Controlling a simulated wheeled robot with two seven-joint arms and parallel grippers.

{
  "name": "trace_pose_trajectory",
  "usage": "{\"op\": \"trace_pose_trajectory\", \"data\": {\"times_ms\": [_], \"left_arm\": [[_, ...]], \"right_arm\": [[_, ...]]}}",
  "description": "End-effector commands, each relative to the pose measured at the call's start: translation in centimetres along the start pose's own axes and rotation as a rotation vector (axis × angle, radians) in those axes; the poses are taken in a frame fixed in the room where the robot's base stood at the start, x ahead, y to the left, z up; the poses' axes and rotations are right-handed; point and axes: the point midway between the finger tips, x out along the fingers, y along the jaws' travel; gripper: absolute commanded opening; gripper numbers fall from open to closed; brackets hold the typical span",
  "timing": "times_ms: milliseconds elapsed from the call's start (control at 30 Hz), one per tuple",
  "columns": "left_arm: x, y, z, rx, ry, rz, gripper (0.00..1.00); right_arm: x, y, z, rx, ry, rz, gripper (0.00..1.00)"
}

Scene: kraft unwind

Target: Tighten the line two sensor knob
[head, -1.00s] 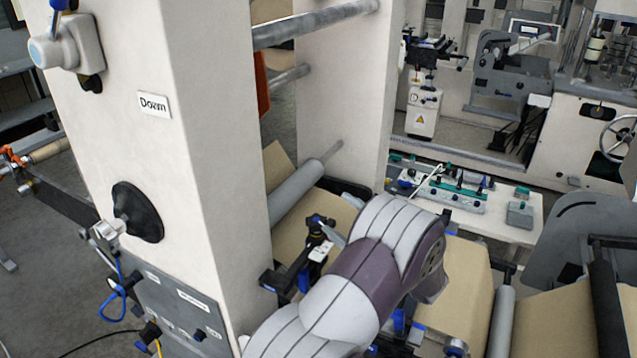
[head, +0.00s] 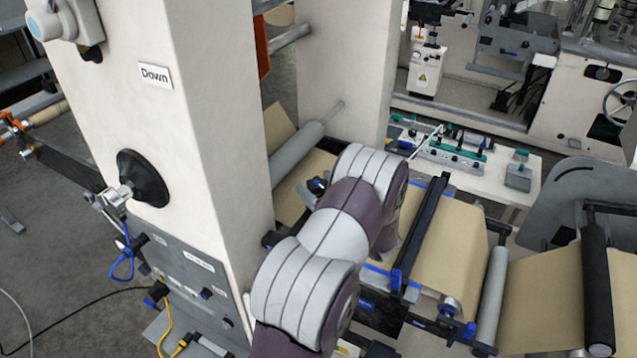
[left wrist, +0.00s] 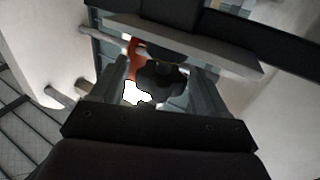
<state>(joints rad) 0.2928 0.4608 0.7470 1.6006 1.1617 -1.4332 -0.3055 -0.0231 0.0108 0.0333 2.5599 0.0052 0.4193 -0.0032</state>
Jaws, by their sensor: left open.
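In the left wrist view my left gripper (left wrist: 162,68) is open, its two grey fingers pointing away from the camera. A dark rounded knob (left wrist: 160,80) shows between the fingers; I cannot tell whether they touch it or how deep it sits. In the head view my left arm reaches over the web and hides its gripper. A small black knob-like part (head: 317,186) shows beside the arm near the paper roller, partly covered. I cannot tell whether it is the line two sensor knob. My right gripper is in neither view.
A white machine column (head: 215,100) with a "Down" label stands close on the left of my arm. A black crossbar (head: 425,225) spans the brown kraft web (head: 455,250) to the right. A grey roller (head: 297,153) lies behind the arm.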

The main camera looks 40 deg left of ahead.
Motion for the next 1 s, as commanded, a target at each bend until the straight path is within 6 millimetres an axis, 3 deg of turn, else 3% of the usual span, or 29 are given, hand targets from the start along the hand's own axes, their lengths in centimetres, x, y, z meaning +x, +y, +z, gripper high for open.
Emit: {"op": "trace_pose_trajectory", "data": {"times_ms": [67, 100, 233, 633, 1000], "left_arm": [[0.0, 0.0, 0.0, 0.000, 0.000, 0.000, 0.75], [0.0, 0.0, 0.0, 0.000, 0.000, 0.000, 0.68], [0.0, 0.0, 0.0, -0.001, 0.001, 0.000, 0.27], [-0.1, 0.1, 0.3, -0.002, 0.002, -0.062, 0.26], [0.0, 0.3, 0.6, -0.004, 0.000, -0.348, 0.26]], "right_arm": [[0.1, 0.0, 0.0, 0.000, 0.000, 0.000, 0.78], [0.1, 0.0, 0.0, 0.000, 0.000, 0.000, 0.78], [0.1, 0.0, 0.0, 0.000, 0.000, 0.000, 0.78], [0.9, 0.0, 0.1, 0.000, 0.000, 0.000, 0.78], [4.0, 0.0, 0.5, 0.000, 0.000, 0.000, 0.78]]}}
